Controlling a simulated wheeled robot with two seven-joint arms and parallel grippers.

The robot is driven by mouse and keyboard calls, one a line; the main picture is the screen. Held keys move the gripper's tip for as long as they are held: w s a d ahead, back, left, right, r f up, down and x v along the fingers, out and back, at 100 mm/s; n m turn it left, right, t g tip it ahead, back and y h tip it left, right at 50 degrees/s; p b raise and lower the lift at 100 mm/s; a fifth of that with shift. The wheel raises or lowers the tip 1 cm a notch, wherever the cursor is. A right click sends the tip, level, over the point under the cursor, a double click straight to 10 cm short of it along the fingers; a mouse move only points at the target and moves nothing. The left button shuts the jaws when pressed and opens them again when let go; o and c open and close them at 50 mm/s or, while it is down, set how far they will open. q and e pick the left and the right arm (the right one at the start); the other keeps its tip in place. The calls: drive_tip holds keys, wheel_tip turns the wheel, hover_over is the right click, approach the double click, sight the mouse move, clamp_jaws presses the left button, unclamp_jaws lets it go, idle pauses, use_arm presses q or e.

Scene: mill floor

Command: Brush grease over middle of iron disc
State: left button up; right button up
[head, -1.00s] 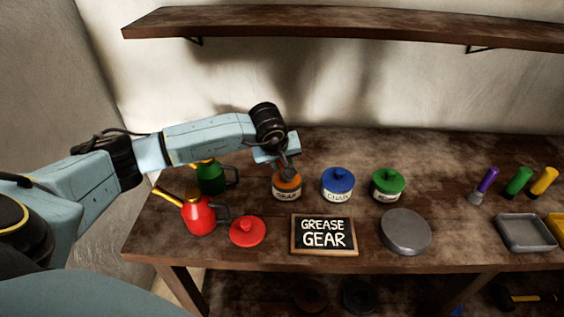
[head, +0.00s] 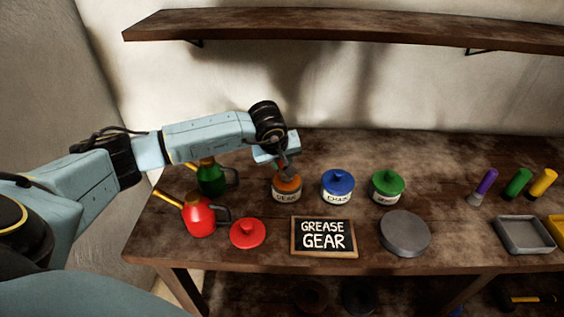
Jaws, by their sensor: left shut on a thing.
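The grey iron disc (head: 405,233) lies flat near the front of the bench, right of the chalkboard sign (head: 323,235) reading "GREASE GEAR". Three brushes with purple (head: 486,182), green (head: 518,182) and yellow (head: 543,183) handles stand at the right. My right gripper is not in view.
Blue-lidded (head: 337,184) and green-lidded (head: 387,185) tins stand right of the orange one. A red oil can (head: 200,216), a green can (head: 211,178) and a red lid (head: 248,233) are at left. A grey tray (head: 525,236) is at right. A shelf (head: 340,28) hangs above.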

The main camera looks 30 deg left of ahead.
use_arm(q)
drive_tip(key=shift+r+p, duration=1.5)
drive_tip(key=shift+r, duration=1.45)
